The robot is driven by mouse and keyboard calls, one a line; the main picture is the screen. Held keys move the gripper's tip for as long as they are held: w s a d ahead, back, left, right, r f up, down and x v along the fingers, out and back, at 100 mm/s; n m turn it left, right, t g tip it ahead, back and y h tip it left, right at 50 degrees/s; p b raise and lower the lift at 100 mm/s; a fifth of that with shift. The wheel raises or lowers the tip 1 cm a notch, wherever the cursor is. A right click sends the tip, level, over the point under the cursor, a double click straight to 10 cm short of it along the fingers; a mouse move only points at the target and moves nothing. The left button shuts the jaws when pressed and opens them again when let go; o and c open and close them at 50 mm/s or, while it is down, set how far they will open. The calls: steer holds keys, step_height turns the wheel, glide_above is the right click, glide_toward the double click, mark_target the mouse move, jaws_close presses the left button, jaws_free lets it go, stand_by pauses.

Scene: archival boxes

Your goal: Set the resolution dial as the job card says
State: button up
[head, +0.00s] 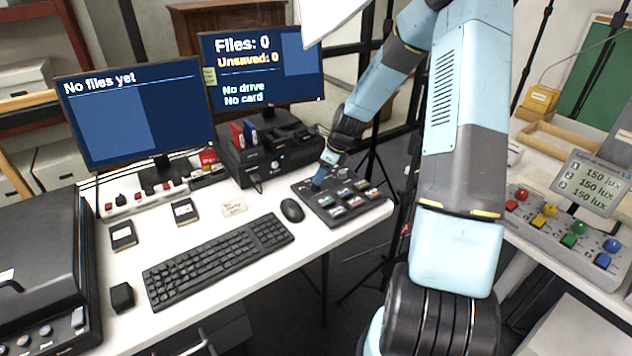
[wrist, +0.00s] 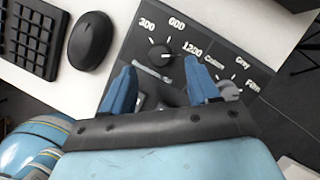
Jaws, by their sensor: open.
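The resolution dial (wrist: 161,58) is a black knob with marks labelled 300, 600 and 1200 around it in the wrist view. I cannot tell which mark it points to. It sits on a dark control panel (head: 347,204) at the desk's right end. My gripper (wrist: 160,66) is open, with its blue fingers on either side of the dial. I cannot tell whether they touch it. In the head view my gripper (head: 322,176) is over the panel's left part and hides the dial. A cream card (head: 234,207) lies behind the keyboard; its writing is too small to read.
A grey mode dial (wrist: 229,90), labelled with Grey and Film, is close to my right finger. A mouse (head: 292,210) and keyboard (head: 218,258) lie left of the panel. A black computer box (head: 277,156) stands behind. The screens (head: 135,110) read "No files yet" and "Files: 0".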

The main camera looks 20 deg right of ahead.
mark_target(315, 185)
steer(key=shift+x, duration=2.35)
steer(key=shift+r, duration=0.1)
